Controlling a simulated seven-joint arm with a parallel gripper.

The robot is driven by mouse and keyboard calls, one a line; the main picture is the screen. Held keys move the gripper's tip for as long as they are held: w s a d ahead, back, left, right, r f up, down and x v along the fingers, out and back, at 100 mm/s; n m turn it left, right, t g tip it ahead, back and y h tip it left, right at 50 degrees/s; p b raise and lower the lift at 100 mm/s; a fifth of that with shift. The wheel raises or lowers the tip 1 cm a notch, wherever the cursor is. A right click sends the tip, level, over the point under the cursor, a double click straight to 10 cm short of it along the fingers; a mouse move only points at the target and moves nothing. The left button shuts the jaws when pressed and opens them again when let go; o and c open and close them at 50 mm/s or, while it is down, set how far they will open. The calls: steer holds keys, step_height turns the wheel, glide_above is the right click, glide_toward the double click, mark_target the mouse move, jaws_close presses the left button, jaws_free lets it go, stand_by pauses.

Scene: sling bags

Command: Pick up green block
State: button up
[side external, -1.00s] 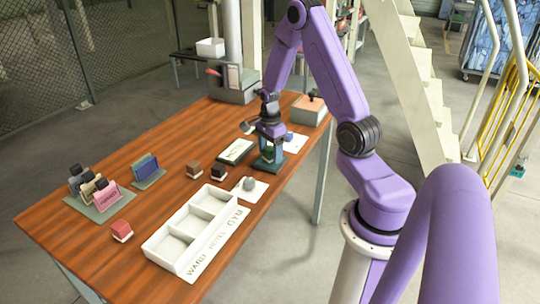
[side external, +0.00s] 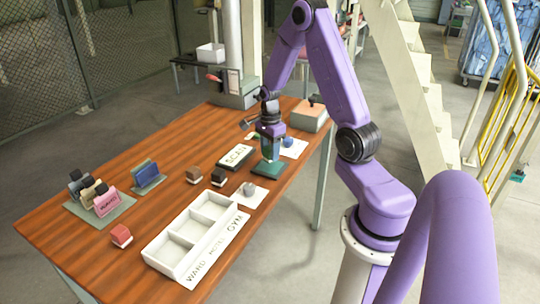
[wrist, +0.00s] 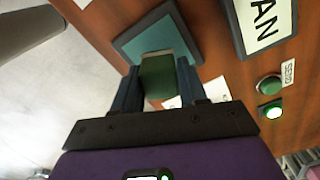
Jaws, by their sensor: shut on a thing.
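The green block (wrist: 157,75) is between the two fingers of my gripper (wrist: 158,82) in the wrist view. My gripper (side external: 270,157) is shut on it and points down over the teal square pad (side external: 270,170) in the side view. The pad also shows beyond the block in the wrist view (wrist: 135,46). The block appears held above the pad. In the side view the fingers largely hide the block.
A SCAN plate (side external: 236,156) lies left of the pad. A white three-compartment tray (side external: 166,256) stands nearer the front. Dark and brown blocks (side external: 193,174), a red block (side external: 121,236) and a rack of small bags (side external: 107,202) are to the left. A SEND button (wrist: 270,86) is nearby.

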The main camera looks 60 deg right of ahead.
steer(key=s+a+r, duration=0.7)
steer(key=s+r, duration=0.3)
steer(key=s, duration=0.1)
steer(key=shift+s+r, duration=0.35)
steer(key=shift+s, duration=0.05)
steer(key=shift+s+a, duration=0.1)
